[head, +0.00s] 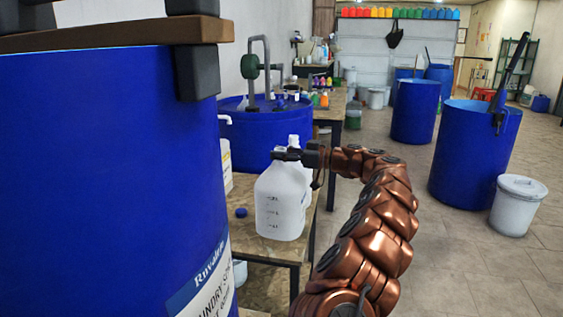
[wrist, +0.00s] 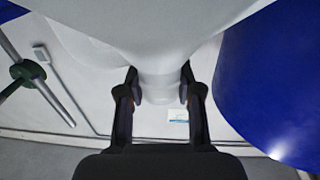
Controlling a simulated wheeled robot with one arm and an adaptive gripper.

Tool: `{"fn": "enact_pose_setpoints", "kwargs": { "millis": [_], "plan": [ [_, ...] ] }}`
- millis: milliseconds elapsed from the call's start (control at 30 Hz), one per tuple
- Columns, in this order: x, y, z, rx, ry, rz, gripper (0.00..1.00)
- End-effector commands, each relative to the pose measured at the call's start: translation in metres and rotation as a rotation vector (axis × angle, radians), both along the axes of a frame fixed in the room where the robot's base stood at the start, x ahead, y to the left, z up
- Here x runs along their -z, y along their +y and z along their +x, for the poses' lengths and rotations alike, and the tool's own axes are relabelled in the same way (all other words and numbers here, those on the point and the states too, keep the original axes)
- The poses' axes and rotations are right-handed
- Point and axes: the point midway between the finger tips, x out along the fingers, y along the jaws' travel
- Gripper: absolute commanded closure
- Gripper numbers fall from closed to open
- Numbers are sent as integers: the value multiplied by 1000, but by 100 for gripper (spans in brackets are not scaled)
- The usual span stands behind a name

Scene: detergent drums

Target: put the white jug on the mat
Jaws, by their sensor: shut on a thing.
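The white jug (head: 280,207) is a translucent container with dark level marks on its front. It is upright at the table (head: 262,247), in the middle of the head view; I cannot tell whether its base touches the tabletop. My gripper (head: 292,154) is at the jug's top, shut on its neck. In the wrist view the two black fingers (wrist: 161,97) press on both sides of the white neck (wrist: 158,82), and the jug's body fills the top of the picture. No mat can be made out in either view.
A big blue drum (head: 105,170) fills the left, close to the table. Another white container (head: 225,160) is partly hidden behind it. A small blue cap (head: 241,212) lies left of the jug. A blue drum with pipes (head: 250,135) stands behind.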

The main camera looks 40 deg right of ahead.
Motion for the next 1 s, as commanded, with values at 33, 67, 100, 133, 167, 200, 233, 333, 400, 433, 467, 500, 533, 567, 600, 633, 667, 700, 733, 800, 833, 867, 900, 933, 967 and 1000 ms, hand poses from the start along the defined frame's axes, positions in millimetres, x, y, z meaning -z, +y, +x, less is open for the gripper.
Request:
{"fn": "enact_pose_setpoints", "kwargs": {
  "millis": [33, 67, 100, 133, 167, 200, 233, 333, 400, 433, 467, 500, 533, 567, 600, 633, 667, 700, 733, 800, 833, 867, 900, 933, 967, 1000],
  "plan": [
    [1, 1, 3, -1, 2, 0, 100],
    [2, 1, 5, -1, 2, 0, 100],
    [2, 1, 7, -2, 2, 0, 100],
    [3, 1, 9, -2, 3, -1, 100],
    [8, 1, 8, -1, 3, 1, 100],
    [13, 0, 7, -1, 2, 1, 100],
    [17, 0, 7, 0, 3, 2, 100],
    [30, 1, 8, 0, 0, -1, 100],
    [33, 1, 8, 0, 0, -1, 100],
    [33, 1, 8, 0, 0, -1, 100],
    [34, 1, 7, 0, 0, -1, 100],
    [33, 0, 7, 0, 0, -1, 100],
    [33, 0, 7, 0, 0, -1, 100],
    [33, 1, 7, 0, 0, -1, 100],
    [32, 1, 7, 0, 0, -1, 100],
    [32, 1, 7, 0, 0, -1, 100],
    [32, 0, 7, 0, 0, -1, 100],
    [32, 1, 7, 0, 0, -1, 100],
    [32, 1, 7, 0, 0, -1, 100],
    [34, 1, 7, 0, 0, -1, 100],
    [34, 1, 7, 0, 0, -1, 100],
    [35, 1, 7, 0, 0, -1, 100],
    [36, 1, 7, 0, 0, 0, 100],
    [36, 1, 7, 0, 0, 0, 100],
    [37, 1, 7, 0, 0, 0, 100],
    [37, 1, 7, -1, 0, 0, 100]
  ]
}}
